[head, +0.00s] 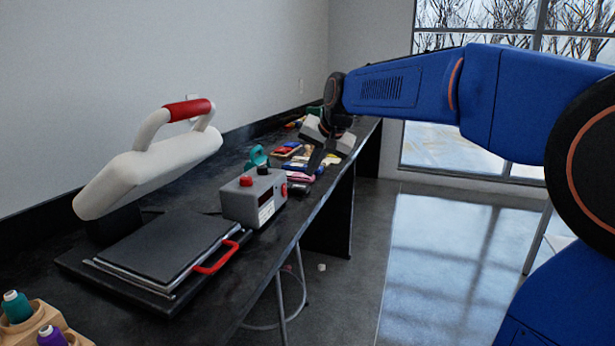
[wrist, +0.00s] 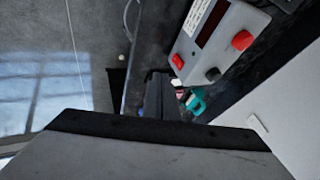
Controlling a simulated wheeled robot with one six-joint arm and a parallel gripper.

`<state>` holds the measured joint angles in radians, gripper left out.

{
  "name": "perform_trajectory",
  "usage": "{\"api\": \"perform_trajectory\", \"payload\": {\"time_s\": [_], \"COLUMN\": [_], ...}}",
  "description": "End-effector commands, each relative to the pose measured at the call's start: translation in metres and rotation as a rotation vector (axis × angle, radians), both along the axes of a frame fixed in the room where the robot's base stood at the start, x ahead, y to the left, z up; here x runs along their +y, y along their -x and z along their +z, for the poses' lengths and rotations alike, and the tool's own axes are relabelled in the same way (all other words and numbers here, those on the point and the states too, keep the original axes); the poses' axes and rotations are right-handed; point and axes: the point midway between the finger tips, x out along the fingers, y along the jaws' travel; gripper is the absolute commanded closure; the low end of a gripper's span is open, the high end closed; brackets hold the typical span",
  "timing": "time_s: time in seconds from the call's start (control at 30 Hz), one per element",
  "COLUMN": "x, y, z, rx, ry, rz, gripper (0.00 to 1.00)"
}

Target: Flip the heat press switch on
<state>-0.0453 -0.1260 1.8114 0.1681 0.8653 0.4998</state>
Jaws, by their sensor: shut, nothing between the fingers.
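The heat press has a raised white upper part (head: 150,172) with a red grip and a dark lower plate (head: 172,248) with a red handle. Beside it stands a grey control box (head: 252,204), also in the wrist view (wrist: 228,22). In the wrist view its face carries a small red switch (wrist: 177,62), a black knob (wrist: 213,74) and a larger red button (wrist: 242,40). The switch's position is too small to tell. My gripper (head: 315,168) is shut and empty, beyond the box and apart from it. Its grey and black body fills the bottom of the wrist view.
The long black bench (head: 225,285) runs along the wall. Behind the box lie a teal item (head: 257,157) and several small coloured packs (head: 290,150). Thread spools (head: 17,306) stand at the near left. A stool (head: 283,305) is under the bench. Open floor lies right.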

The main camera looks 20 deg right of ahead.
Motion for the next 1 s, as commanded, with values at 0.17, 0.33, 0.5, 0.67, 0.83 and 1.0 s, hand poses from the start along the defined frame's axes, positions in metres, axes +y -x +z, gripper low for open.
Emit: {"api": "perform_trajectory", "payload": {"time_s": [0.17,0.33,0.5,0.67,0.83,1.0], "x": [-0.002,-0.002,-0.002,-0.005,-0.005,-0.004], "y": [0.006,0.007,0.007,0.009,0.009,0.007], "z": [0.009,0.01,0.009,-0.003,-0.003,-0.006], "rx": [-0.001,0.0,0.0,0.0,-0.001,0.0], "ry": [0.0,0.0,0.0,-0.001,0.0,0.0], "rz": [0.0,0.0,0.0,-0.001,0.0,0.0], "gripper": [1.0,1.0,1.0,1.0,1.0,1.0]}}
